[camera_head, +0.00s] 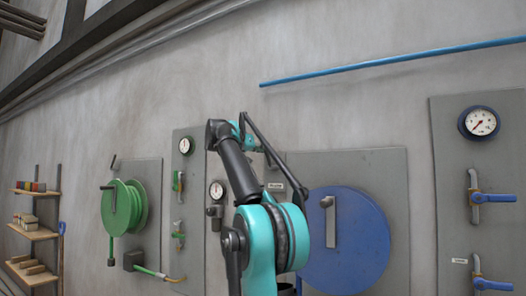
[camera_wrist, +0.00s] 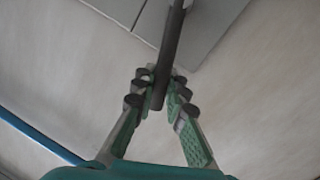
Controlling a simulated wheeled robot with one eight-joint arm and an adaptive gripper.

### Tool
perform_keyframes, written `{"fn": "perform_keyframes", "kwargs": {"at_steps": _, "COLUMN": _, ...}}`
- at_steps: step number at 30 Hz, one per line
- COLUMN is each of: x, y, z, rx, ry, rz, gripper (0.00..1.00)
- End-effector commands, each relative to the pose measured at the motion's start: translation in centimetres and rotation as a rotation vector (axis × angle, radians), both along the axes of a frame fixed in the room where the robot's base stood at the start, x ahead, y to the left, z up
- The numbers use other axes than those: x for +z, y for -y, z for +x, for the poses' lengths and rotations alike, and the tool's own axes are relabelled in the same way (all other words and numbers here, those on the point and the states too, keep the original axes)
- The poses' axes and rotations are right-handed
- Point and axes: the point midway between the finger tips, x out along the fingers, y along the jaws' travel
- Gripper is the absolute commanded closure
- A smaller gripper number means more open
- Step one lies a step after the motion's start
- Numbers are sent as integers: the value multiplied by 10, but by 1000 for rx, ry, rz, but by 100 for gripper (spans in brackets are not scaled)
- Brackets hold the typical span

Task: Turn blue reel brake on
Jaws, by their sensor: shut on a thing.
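The blue reel (camera_head: 350,235) is a large round disc with a grey handle, on a grey panel right of centre in the head view. A long dark lever (camera_head: 275,160) slants from near the reel's upper left up and left to my gripper (camera_head: 243,130). I take it for the blue reel brake lever. In the wrist view my gripper (camera_wrist: 163,88) is shut around the free end of this dark lever (camera_wrist: 172,45). The lever's lower end and pivot are partly hidden by my arm in the head view.
A green reel (camera_head: 122,208) hangs on a panel at left, with gauges and valves beside it. A right-hand panel (camera_head: 447,180) carries a gauge and blue-handled valves. A blue pipe (camera_head: 390,61) crosses the upper wall. Shelves (camera_head: 35,235) stand at far left.

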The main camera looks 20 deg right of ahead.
Motion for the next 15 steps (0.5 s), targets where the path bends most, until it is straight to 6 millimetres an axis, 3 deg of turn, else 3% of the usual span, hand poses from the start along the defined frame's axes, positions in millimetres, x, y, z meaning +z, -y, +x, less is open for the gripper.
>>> {"fn": "perform_keyframes", "kwargs": {"at_steps": 15, "x": 4, "y": 25, "z": -32, "rx": -2, "ry": 376, "rz": 294, "gripper": 100}}
